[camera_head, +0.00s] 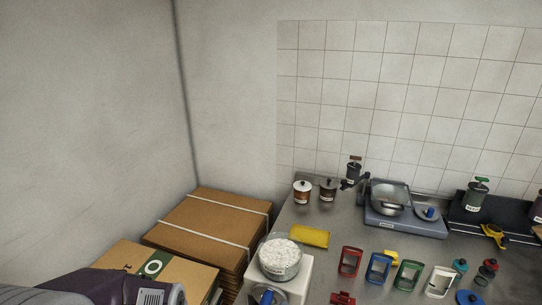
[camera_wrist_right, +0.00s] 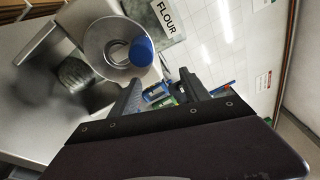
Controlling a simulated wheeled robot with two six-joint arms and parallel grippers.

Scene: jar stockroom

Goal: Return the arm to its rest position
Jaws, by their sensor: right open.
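My right gripper (camera_wrist_right: 160,88) shows in the right wrist view with its two dark fingers apart. I see nothing held between them. Beyond the fingertips are small coloured things, blurred and partly hidden. A round metal vessel (camera_wrist_right: 95,45) with a blue part (camera_wrist_right: 142,50) lies just past the fingers, beside a label reading FLOUR (camera_wrist_right: 165,18). In the head view a purple and grey part of my own arm reaches in at the lower left. Neither gripper shows in the head view.
Cardboard boxes (camera_head: 205,225) are stacked left of the steel counter (camera_head: 335,225). A bowl of white contents (camera_head: 280,255) stands on a white stand. A scale (camera_head: 400,222) with a metal bowl sits near the tiled wall. Coloured frames (camera_head: 378,268), jars (camera_head: 302,192) and a yellow cloth (camera_head: 309,236) occupy the counter.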

